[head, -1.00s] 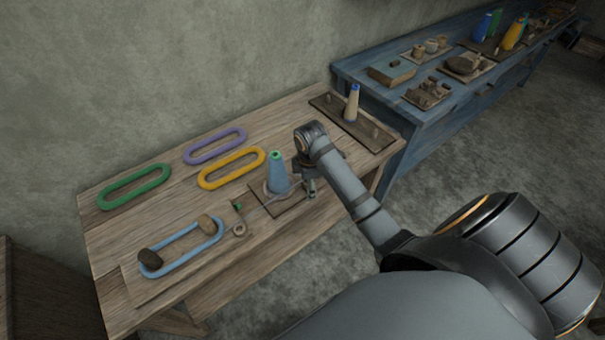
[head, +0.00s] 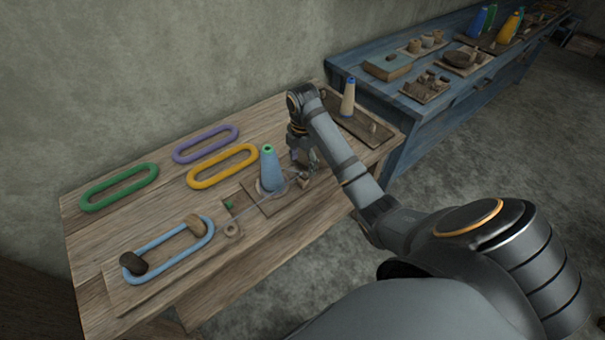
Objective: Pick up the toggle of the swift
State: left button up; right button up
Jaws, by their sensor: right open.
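A pale blue yarn loop (head: 160,246) lies around a dark peg (head: 135,264) and a brown peg (head: 195,223) on a board at the table's near left; this looks like the swift. A thin pale strand runs from a small ring (head: 231,230) toward a small brown piece (head: 303,180), possibly the toggle, too small to be sure. My right gripper (head: 303,165) is open and points down just above this piece, right of the blue cone (head: 270,169). Whether its fingers touch the piece is unclear. My left gripper is out of view.
Green (head: 120,187), purple (head: 206,144) and yellow (head: 222,166) loops lie at the back of the wooden table (head: 205,280). A pale cone (head: 348,98) stands on a board (head: 368,128) at the right end. A blue bench (head: 435,115) with several items stands beyond.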

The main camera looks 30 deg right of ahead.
aim_at(302, 174)
notch_tip(302, 174, down, 3)
jog(key=b, duration=0.3)
jog(key=shift+a+f, duration=0.1)
jog(key=shift+a, duration=0.05)
jog(key=shift+w+f, duration=0.15)
jog(key=shift+f, duration=0.75)
jog(key=shift+c, duration=0.7)
jog(key=c, duration=0.7)
